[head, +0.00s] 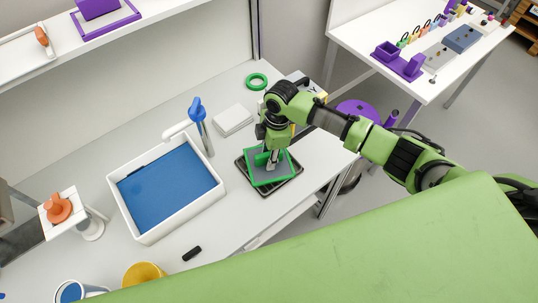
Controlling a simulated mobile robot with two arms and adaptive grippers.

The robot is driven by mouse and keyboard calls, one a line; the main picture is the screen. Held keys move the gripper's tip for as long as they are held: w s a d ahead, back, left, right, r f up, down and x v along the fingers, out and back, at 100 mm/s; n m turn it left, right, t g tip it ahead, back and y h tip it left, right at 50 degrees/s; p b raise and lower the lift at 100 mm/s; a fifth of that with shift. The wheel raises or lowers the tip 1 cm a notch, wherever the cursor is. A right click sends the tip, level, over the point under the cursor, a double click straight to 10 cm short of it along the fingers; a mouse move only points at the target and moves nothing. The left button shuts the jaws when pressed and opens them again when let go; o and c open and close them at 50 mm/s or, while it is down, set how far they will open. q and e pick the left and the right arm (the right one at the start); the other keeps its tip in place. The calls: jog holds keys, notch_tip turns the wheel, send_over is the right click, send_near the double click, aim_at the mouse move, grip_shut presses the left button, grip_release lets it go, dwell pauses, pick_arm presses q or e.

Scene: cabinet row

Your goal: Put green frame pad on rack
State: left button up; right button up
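The green frame pad (284,176) has a bright green rim and a grey middle. It lies over a dark rack (296,181) on the white counter, within most of the rack's outline. I cannot tell if it rests on the rack or hangs slightly above it. My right gripper (271,162) points down at the pad's middle, beside a green upright part. The fingertips are small and partly hidden, so their grip is unclear. My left gripper is not in view.
A white basin with a blue bottom (150,236) stands left of the rack, with a blue-handled tap (197,110) behind it. A white block (233,120) and a green ring (257,81) lie farther back. A black piece (192,254) and a yellow cup (144,274) are in front.

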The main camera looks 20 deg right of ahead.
jog(key=shift+r, duration=0.1)
notch_tip(320, 180, up, 12)
jog(key=d+b, duration=0.1)
jog(key=shift+d+b, duration=0.2)
jog(key=shift+b, duration=0.15)
jog(key=shift+s, duration=0.1)
